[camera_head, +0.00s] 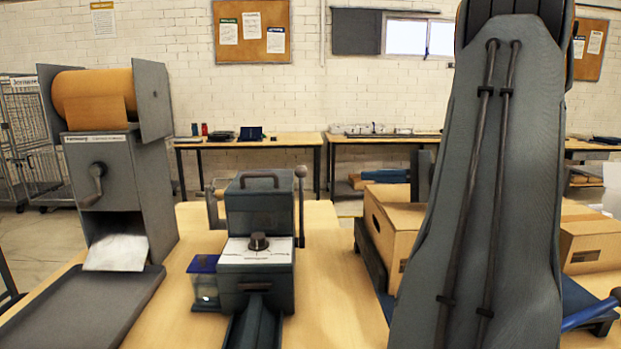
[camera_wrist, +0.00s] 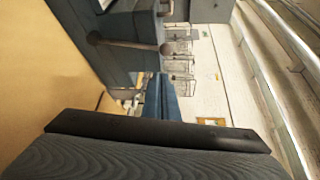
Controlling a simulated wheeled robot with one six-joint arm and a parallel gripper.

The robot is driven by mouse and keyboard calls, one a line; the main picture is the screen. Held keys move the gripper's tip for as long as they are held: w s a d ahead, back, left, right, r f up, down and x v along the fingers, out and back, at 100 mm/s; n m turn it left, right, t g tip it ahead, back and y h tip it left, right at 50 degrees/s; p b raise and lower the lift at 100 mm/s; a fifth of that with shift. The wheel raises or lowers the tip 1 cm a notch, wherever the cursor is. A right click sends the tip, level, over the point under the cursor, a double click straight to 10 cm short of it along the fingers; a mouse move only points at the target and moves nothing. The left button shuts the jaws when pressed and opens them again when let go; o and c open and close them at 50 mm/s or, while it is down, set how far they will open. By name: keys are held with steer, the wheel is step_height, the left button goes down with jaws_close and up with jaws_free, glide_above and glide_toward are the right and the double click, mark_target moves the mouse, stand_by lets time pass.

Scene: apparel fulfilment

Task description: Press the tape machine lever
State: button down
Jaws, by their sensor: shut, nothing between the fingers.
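The tape machine (camera_head: 258,272) is a dark grey box with a white top panel and a black knob, standing on the wooden table. Its lever (camera_head: 301,208) stands upright on the machine's right side and ends in a dark round knob. In the wrist view the picture is turned sideways, and the lever (camera_wrist: 130,44) with its ball end shows beyond my gripper. My gripper (camera_wrist: 160,137) fills the bottom of the wrist view, shut and empty, apart from the lever in that picture. My gripper is out of the head view, where my arm covers the right part.
A paper dispenser (camera_head: 108,180) with a brown roll and a side crank stands left, with a grey tray (camera_head: 85,308) before it. A blue-topped container (camera_head: 204,282) touches the machine's left side. Cardboard boxes (camera_head: 397,225) stand right, partly behind my arm. Bare tabletop (camera_head: 335,275) lies right of the machine.

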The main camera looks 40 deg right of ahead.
steer(key=shift+s+d+r, duration=0.15)
steer(key=shift+d, duration=0.2)
steer(key=shift+s+d+r, duration=0.1)
steer(key=shift+d, duration=0.25)
steer(key=p+x, duration=0.4)
steer(key=x, duration=1.6)
steer(key=shift+w+d+r, duration=0.2)
steer(key=shift+r, duration=0.05)
steer(key=shift+s+t, duration=0.1)
steer(key=shift+t, duration=0.2)
